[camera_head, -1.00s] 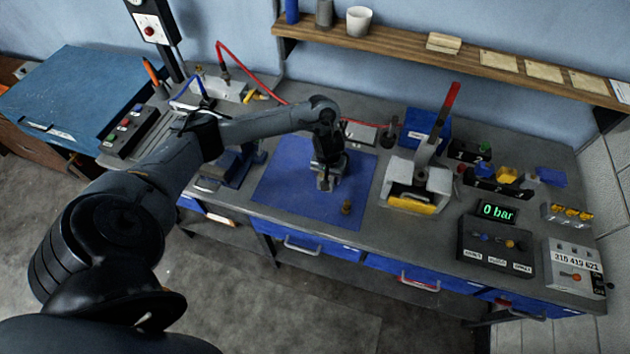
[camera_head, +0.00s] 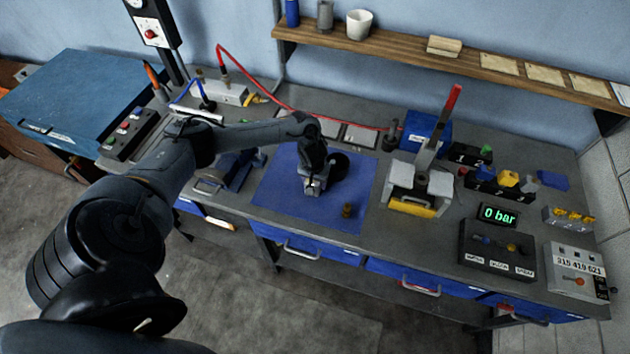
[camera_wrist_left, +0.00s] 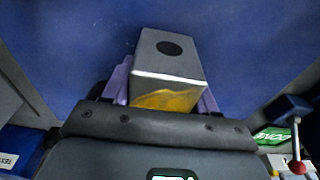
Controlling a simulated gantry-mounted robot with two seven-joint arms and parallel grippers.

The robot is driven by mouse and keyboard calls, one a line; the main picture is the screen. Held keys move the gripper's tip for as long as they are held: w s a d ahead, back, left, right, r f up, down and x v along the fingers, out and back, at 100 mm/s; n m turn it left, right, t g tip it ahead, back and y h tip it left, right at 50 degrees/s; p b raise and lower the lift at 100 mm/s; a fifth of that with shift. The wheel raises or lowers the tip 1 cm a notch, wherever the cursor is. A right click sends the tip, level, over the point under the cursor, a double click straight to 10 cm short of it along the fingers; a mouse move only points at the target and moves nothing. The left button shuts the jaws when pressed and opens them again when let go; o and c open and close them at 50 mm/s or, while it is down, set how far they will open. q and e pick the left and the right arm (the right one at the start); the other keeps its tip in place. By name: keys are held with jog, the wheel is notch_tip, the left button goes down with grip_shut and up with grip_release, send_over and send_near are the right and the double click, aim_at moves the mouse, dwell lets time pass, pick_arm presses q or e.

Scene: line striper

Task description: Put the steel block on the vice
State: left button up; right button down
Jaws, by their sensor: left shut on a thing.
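My left gripper (camera_head: 311,187) is over the blue mat in the middle of the bench. In the left wrist view it is shut on the steel block (camera_wrist_left: 168,58), a grey block with a dark round spot on one face and a yellowish lower face. The purple fingers sit on either side of it. The block also shows small below the gripper in the head view; its exact height over the mat is hard to tell. The blue vice (camera_head: 232,168) stands left of the mat, partly hidden by my left arm. My right gripper is not in view.
A lever press (camera_head: 415,185) with a red handle stands right of the mat, and a control box (camera_head: 497,248) farther right. A red hose (camera_head: 270,95) runs along the back.

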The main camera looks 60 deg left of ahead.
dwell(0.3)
pick_arm(q)
jog(key=o, duration=1.5)
jog(key=shift+f, duration=0.1)
